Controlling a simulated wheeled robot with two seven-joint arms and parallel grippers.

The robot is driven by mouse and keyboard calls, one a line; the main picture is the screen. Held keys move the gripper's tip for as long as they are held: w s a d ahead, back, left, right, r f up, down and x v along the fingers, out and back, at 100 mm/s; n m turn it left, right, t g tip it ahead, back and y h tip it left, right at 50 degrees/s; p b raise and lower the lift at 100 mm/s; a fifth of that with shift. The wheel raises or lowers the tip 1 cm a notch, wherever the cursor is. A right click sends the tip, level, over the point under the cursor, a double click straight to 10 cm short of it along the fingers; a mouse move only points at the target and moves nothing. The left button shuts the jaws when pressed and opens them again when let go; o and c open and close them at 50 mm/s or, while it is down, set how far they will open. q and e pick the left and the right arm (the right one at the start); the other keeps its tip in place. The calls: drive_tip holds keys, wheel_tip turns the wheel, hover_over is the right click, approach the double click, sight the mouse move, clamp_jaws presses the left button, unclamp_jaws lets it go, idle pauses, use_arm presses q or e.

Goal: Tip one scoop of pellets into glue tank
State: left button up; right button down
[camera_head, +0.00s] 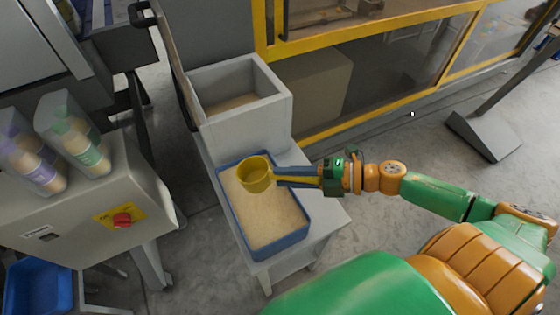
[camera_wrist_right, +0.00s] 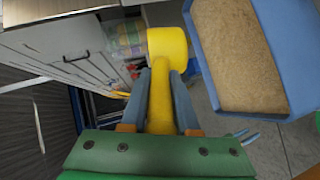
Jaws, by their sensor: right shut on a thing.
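A yellow scoop (camera_head: 255,173) is held by its handle in my right gripper (camera_head: 281,176), which is shut on it. In the head view the scoop's cup appears over the blue tray (camera_head: 288,240) of pale pellets. In the right wrist view the scoop (camera_wrist_right: 167,44) sits beside the tray (camera_wrist_right: 285,50), apart from it in the picture. I cannot tell whether the cup holds pellets. The open grey glue tank (camera_head: 270,116) stands behind the tray, with pale material at its bottom. My left gripper is not in view.
A control box with a red button (camera_head: 122,220) stands at the left, with two clear containers (camera_head: 72,135) on top. A yellow-framed machine guard (camera_head: 350,45) runs behind the tank. A blue bin (camera_head: 38,285) is at lower left. The floor at right is mostly clear.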

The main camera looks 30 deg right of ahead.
drive_tip(key=shift+w+a+f+g+h, duration=0.1)
drive_tip(key=shift+f+g+h, duration=0.3)
drive_tip(key=shift+f, duration=0.25)
drive_tip(key=shift+w+f+h+p, duration=0.1)
drive_tip(key=shift+h+p, duration=0.4)
drive_tip(key=shift+p, duration=0.25)
drive_tip(key=shift+g, duration=0.4)
wheel_tip(320, 180, down, 7)
drive_tip(key=b, duration=0.4)
drive_tip(key=shift+a+f, duration=0.1)
drive_tip(key=shift+f+b, duration=0.4)
drive_tip(key=shift+f, duration=0.1)
drive_tip(key=shift+r, duration=0.1)
wheel_tip(320, 180, up, 9)
drive_tip(key=p, duration=1)
drive_tip(key=shift+r, duration=0.15)
drive_tip(key=shift+f, duration=0.2)
